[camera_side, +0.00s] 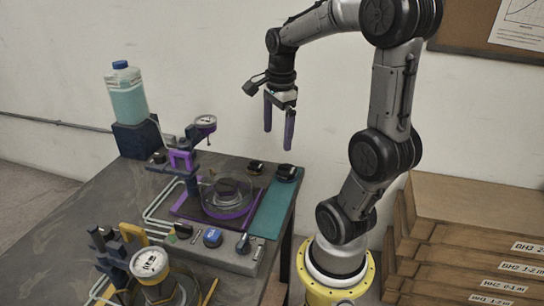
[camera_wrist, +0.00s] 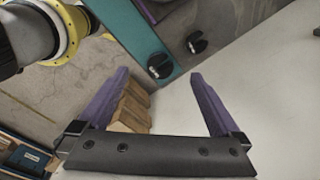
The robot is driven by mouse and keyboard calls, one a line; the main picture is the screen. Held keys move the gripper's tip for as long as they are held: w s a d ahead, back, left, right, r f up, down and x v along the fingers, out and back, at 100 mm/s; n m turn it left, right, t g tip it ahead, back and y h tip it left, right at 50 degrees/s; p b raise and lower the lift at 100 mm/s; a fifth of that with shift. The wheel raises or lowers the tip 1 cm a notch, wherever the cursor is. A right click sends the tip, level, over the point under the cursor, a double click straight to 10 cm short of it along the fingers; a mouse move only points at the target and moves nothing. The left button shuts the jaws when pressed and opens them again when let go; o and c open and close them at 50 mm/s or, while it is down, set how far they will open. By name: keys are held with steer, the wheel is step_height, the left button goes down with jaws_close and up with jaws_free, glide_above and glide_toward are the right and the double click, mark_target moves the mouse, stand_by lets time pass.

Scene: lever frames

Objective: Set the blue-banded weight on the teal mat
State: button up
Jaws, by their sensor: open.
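The teal mat (camera_side: 268,214) is a long strip along the right edge of the table; part of it shows in the wrist view (camera_wrist: 132,28).
Another dark weight (camera_side: 255,167) stands left of the mat's far end. The purple lever frame has a round clear dish (camera_side: 228,197) holding a dark piece. A yellow lever frame with a gauge (camera_side: 150,262) stands nearer. A bottle (camera_side: 127,92) stands at back left. The mat's near part is clear.

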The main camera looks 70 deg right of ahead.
steer(key=s+a+n+t, duration=0.1)
steer(key=a+n+t, duration=0.1)
steer(key=a+n, duration=0.7)
steer(key=s+a+r+n+t, duration=0.1)
steer(key=a+n+t, duration=0.1)
steer(key=a+n, duration=0.8)
steer(key=n, duration=0.7)
steer(key=shift+s+r+t+y, duration=0.25)
steer(key=shift+s+t+y, duration=0.05)
steer(key=shift+t, duration=0.1)
